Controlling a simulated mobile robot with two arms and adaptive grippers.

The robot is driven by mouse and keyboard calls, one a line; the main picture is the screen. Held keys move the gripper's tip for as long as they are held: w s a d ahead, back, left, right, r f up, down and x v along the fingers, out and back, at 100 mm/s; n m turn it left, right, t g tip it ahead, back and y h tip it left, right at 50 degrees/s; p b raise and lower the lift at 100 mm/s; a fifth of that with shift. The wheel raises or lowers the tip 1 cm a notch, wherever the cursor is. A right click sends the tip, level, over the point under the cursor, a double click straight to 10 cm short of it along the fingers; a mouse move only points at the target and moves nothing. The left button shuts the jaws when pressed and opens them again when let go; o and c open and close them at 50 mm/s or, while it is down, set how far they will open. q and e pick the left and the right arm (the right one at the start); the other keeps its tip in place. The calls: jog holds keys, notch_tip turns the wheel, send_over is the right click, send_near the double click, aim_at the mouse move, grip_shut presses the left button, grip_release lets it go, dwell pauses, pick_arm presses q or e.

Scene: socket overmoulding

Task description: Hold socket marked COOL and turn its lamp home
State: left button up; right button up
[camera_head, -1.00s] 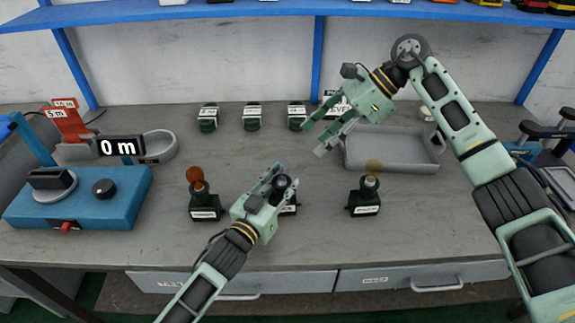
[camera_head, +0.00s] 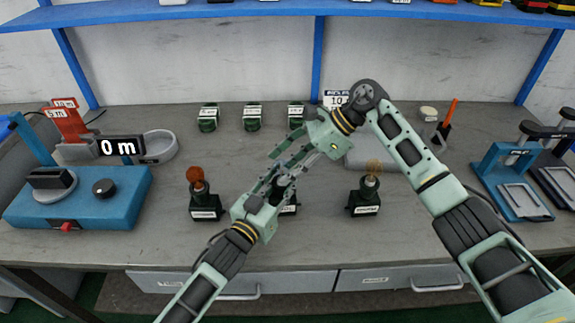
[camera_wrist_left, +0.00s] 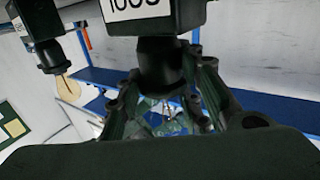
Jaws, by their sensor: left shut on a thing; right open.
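The socket marked COOL (camera_wrist_left: 140,22) is dark, with a white label that shows upside down in the left wrist view. In the head view it is the middle socket (camera_head: 290,209), mostly covered by my grippers. My left gripper (camera_head: 284,187) is shut around its black neck. My right gripper (camera_head: 281,164) is open, its fingers just above the socket, around where the lamp sits. The lamp is hidden behind those fingers, so I cannot tell whether they touch it.
A socket with a red-orange lamp (camera_head: 204,203) stands left, and one with an amber lamp (camera_head: 366,198) right. Several small green pieces (camera_head: 252,118) line the back. A grey tray (camera_head: 360,160) lies behind my right arm. A blue tester (camera_head: 75,205) stands left. The front table strip is clear.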

jog(key=shift+a+f, duration=0.1)
jog(key=shift+c, duration=0.3)
jog(key=c, duration=1)
jog(key=shift+c, duration=0.2)
jog(key=m+t, duration=0.2)
jog(key=m, duration=0.1)
jog(key=shift+s+f+m+t, duration=0.1)
jog(key=shift+s+m+t, duration=0.2)
jog(key=shift+t, duration=0.1)
jog(key=shift+s+a+m+t+h, duration=0.1)
jog(key=shift+m+t+h, duration=0.25)
jog(key=shift+m+t, duration=0.55)
jog(key=shift+s+a+m+t+h, duration=0.1)
jog(key=shift+m+t+h, duration=0.4)
jog(key=shift+m, duration=0.6)
jog(key=o, duration=1.1)
